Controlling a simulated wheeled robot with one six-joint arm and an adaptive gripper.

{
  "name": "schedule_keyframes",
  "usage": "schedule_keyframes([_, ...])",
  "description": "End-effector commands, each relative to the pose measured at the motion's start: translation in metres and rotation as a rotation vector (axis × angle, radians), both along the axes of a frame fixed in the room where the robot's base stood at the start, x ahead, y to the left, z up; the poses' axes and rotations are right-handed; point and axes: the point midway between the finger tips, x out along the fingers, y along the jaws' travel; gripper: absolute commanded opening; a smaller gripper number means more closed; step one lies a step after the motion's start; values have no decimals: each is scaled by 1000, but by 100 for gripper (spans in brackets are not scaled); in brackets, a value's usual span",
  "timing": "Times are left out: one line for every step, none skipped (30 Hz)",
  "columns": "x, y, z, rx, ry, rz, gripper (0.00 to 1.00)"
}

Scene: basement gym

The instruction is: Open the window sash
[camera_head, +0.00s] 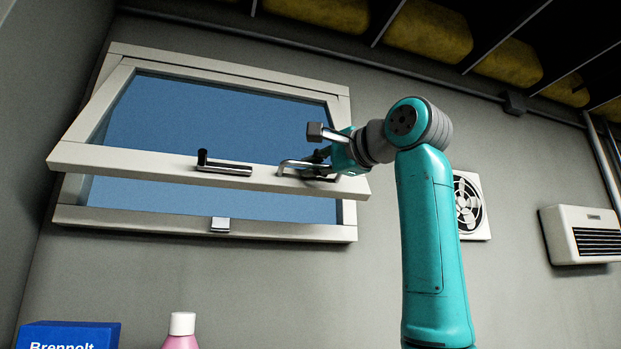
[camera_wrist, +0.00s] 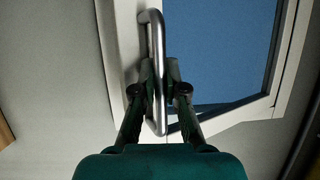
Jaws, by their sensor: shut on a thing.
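The window sash (camera_head: 160,163) is a white frame with blue panes, hinged at the top. It is tilted open, its bottom rail standing out from the fixed window frame (camera_head: 290,231). A dark latch lever with a metal bar (camera_head: 225,168) sits on the bottom rail. A silver bar handle (camera_head: 290,164) is to its right. My gripper (camera_head: 322,164) is at this handle, near the sash's right end. In the wrist view, the handle (camera_wrist: 155,50) runs between the two fingers of my gripper (camera_wrist: 160,90), which are shut on it.
A small metal catch (camera_head: 220,225) is on the fixed frame's lower rail. A wall fan (camera_head: 467,205) and a white heater (camera_head: 585,235) are to the right. A blue box (camera_head: 70,336) and a pink bottle with white cap (camera_head: 181,325) stand below. Pipes (camera_head: 330,50) run near the ceiling.

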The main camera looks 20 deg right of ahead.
Motion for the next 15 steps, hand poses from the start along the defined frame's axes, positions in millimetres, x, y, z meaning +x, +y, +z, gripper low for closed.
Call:
schedule_keyframes([-7, -1, 5, -1, -5, -2, 0])
schedule_keyframes([-10, -1, 6, -1, -5, -2, 0])
schedule_keyframes([-13, -1, 8, 0, -4, -2, 0])
schedule_keyframes([-15, -1, 10, 0, -4, -2, 0])
schedule_keyframes([-17, 0, 10, 0, -3, -2, 0])
schedule_keyframes([-19, 0, 11, 0, -2, -2, 0])
schedule_keyframes([-20, 0, 11, 1, -2, -2, 0])
schedule_keyframes([-20, 0, 11, 1, -1, -2, 0])
schedule_keyframes([-20, 0, 11, 0, 0, -2, 0])
schedule_keyframes([-20, 0, 11, 0, 0, -2, 0])
schedule_keyframes([-20, 0, 11, 0, 1, -2, 0])
schedule_keyframes([-20, 0, 11, 0, 1, -2, 0])
schedule_keyframes([-20, 0, 11, 0, 1, -2, 0])
schedule_keyframes([-20, 0, 11, 0, 1, -2, 0])
schedule_keyframes([-20, 0, 10, -1, 2, -1, 0])
